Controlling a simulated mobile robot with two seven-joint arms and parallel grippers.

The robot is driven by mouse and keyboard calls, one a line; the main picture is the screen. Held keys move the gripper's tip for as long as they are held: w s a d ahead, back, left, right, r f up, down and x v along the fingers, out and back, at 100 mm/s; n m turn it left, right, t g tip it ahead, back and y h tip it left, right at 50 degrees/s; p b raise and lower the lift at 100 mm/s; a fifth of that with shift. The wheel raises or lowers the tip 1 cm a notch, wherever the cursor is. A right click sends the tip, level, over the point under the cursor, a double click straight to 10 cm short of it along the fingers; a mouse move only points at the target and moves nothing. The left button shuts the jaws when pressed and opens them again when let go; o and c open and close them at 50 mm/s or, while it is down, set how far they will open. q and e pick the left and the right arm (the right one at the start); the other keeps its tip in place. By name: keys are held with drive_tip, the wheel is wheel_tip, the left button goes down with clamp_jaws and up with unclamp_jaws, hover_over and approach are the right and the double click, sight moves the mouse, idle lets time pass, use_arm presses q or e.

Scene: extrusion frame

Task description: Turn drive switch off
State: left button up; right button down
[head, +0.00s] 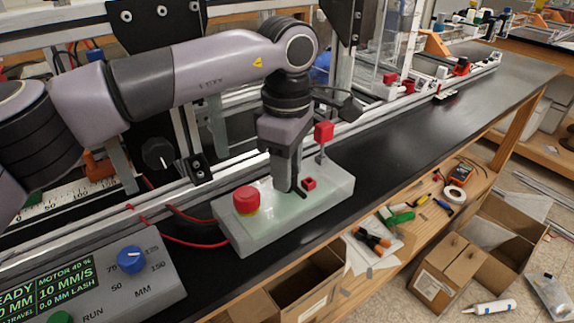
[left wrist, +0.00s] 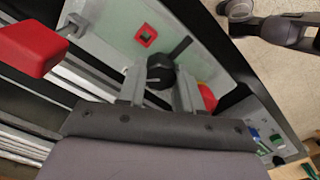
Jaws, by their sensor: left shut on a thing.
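A pale grey-green control box (head: 335,190) sits at the bench edge. A black rotary switch (left wrist: 160,68) with a short dark bar beside it is on its top, seen in the left wrist view. My left gripper (head: 289,186) points down onto the box, shut on this switch; its two fingers (left wrist: 160,82) stand on either side of the knob. In the head view the gripper mostly hides the switch; a dark bar end shows beside the fingertips. A small red square frame (head: 309,183) lies beside it.
A red mushroom button (head: 246,198) is left of the gripper, and a red-tipped lever (head: 323,132) stands close behind it. A console (head: 140,285) with a blue knob is front left. Red cables run to the box. Bare black bench lies to the right.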

use_arm(q)
drive_tip(key=shift+n, duration=0.3)
drive_tip(key=n, duration=0.3)
drive_tip(key=shift+n, duration=0.3)
drive_tip(key=n+b, duration=0.1)
drive_tip(key=n, duration=0.3)
drive_tip(key=shift+n, duration=0.3)
drive_tip(key=n, duration=0.4)
drive_tip(key=shift+n+b, duration=0.6)
drive_tip(key=shift+n, duration=2)
drive_tip(key=o, duration=1)
drive_tip(key=shift+o, duration=0.2)
drive_tip(key=shift+r, duration=3.6)
